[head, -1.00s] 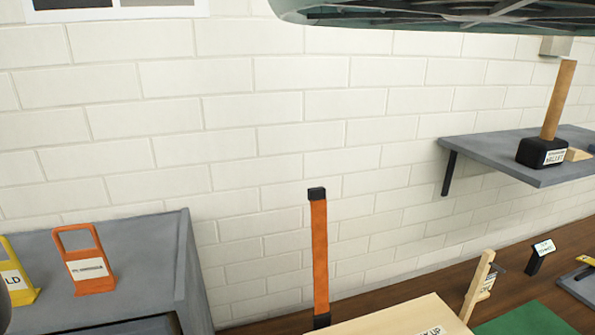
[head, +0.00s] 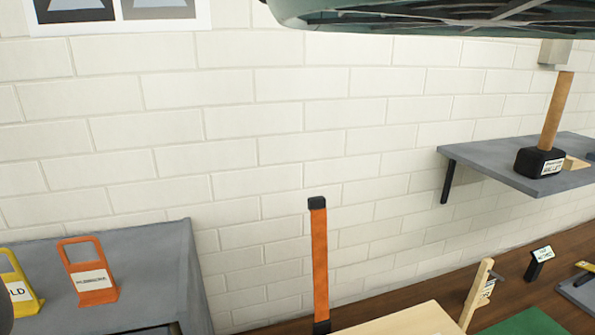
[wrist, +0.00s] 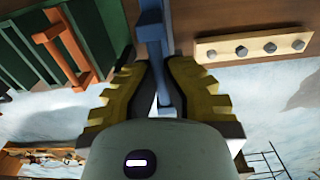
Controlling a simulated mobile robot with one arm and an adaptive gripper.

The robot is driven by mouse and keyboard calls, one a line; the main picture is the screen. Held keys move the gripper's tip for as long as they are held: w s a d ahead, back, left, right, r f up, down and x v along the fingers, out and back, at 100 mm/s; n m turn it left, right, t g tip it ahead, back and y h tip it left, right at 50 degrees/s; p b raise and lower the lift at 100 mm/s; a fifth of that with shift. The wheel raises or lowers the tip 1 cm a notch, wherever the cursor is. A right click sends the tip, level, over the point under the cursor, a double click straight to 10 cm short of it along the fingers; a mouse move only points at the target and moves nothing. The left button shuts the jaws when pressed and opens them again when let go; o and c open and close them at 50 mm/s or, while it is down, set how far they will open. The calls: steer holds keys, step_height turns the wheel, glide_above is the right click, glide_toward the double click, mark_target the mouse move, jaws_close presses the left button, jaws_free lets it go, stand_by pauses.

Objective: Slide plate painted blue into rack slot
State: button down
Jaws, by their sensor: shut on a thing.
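In the wrist view my gripper (wrist: 152,72) has its ribbed yellow fingers closed on a blue bar-like piece (wrist: 153,30), which I take to be part of the blue plate. The piece runs between the fingers toward the top of the picture; the fingers and gripper body hide part of it. Neither the gripper nor the blue piece can be made out in the head view. I cannot identify the rack slot for certain in either view.
A mallet (head: 541,160) stands on a wall shelf (head: 490,163). An orange upright (head: 320,265) rises near the middle. The wrist view shows an orange handle-like piece (wrist: 65,45) beside green surfaces.

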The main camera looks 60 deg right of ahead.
steer(key=shift+r+p, duration=0.7)
steer(key=shift+r, duration=1.35)
steer(key=shift+w+r, duration=0.15)
steer(key=shift+r, duration=0.25)
steer(key=shift+f, duration=0.1)
